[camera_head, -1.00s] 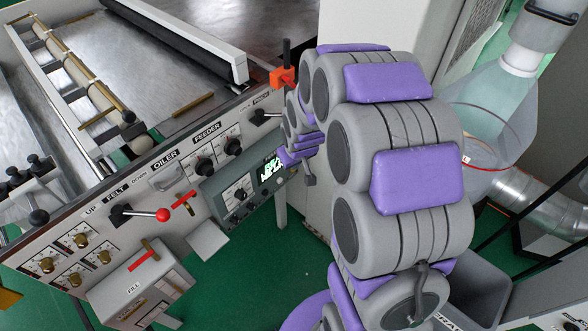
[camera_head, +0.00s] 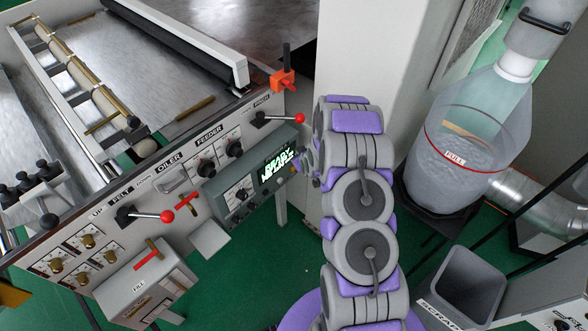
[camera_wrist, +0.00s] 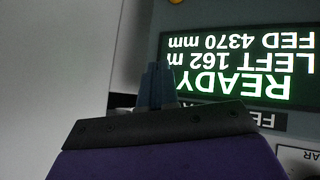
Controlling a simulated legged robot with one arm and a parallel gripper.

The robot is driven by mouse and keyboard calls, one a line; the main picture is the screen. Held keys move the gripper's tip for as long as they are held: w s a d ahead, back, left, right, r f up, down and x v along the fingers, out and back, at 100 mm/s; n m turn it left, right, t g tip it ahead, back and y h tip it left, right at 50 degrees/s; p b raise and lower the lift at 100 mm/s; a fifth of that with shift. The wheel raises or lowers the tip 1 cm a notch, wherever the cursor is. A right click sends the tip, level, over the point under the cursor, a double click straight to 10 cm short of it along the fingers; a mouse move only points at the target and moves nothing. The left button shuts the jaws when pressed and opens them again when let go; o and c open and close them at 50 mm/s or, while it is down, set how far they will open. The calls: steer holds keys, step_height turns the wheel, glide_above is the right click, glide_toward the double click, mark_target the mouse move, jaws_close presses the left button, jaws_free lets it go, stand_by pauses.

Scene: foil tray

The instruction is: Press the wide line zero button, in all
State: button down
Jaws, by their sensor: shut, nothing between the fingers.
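A grey control box (camera_head: 236,190) on the front panel has a lit display (camera_head: 277,167) and a dial (camera_head: 237,193). In the wrist view the display (camera_wrist: 245,60) appears upside down and reads READY, LEFT 162 m, FED 4370 mm. My gripper (camera_wrist: 155,84) is shut and empty, its dark fingertips beside the display's lower left corner in that view. In the head view my gripper (camera_head: 300,163) is small and partly hidden, close to the right end of the box. I cannot make out a zero button by its label. Contact with the box cannot be told.
Red-knobbed levers (camera_head: 150,215) stick out of the panel, and another lever (camera_head: 278,117) sits above the box. A yellow round part (camera_wrist: 177,2) is cut off at the wrist view's top edge. A clear bag of scrap (camera_head: 465,150) and a grey bin (camera_head: 468,285) stand at right.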

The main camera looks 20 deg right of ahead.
mark_target(293, 169)
steer(key=s+d+f+t+p, duration=0.1)
steer(key=s+d+f+t, duration=0.1)
steer(key=f, duration=0.5)
steer(key=s+d+f+t+h+p, duration=0.1)
steer(key=s+d+f+t+p, duration=0.1)
steer(key=s+f, duration=0.3)
steer(key=shift+d+f+t+h, duration=0.4)
steer(key=shift+f+t, duration=0.3)
steer(key=shift+f, duration=0.75)
steer(key=w+a+b, duration=0.3)
steer(key=w+b, duration=0.3)
steer(key=w, duration=0.1)
steer(key=shift+w+a, duration=0.4)
steer(key=shift+w+a, duration=0.1)
stand_by(0.8)
steer(key=shift+w+a, duration=0.15)
steer(key=shift+w, duration=0.1)
